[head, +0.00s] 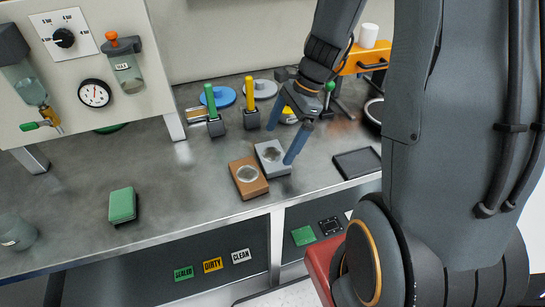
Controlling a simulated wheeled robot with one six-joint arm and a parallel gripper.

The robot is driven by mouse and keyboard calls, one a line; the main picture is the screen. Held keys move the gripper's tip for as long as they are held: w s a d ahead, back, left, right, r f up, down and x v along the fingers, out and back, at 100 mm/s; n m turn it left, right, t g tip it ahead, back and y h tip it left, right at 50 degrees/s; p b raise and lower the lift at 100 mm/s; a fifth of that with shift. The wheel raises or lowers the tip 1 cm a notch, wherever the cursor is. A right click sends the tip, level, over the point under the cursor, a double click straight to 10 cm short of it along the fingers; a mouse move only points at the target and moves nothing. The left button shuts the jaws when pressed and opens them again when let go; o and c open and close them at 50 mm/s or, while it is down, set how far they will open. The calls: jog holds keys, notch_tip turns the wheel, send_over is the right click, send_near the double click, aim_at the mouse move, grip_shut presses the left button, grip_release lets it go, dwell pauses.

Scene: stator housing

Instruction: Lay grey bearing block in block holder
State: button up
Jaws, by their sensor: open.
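The grey bearing block (268,150), with a round recess in its top, lies on the metal bench next to a brown block (249,188) of similar shape. My gripper (280,144) points down at the grey block with its two blue fingers apart. One finger ends by the block's far side and the other by its right side; I cannot tell whether they touch it. A flat dark rectangular tray (357,163) to the right looks like the block holder, and it appears empty.
Green (211,105) and yellow (249,98) upright handles stand behind the blocks. A green block (122,205) lies at left, near a glass jar (16,232). A gauge panel (80,70) overhangs the back left. The bench between the green and brown blocks is clear.

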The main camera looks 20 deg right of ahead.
aim_at(272, 155)
jog(key=shift+p+x, duration=0.55)
jog(key=shift+x, duration=1.85)
jog(key=c, duration=1.3)
jog(key=shift+o, duration=0.2)
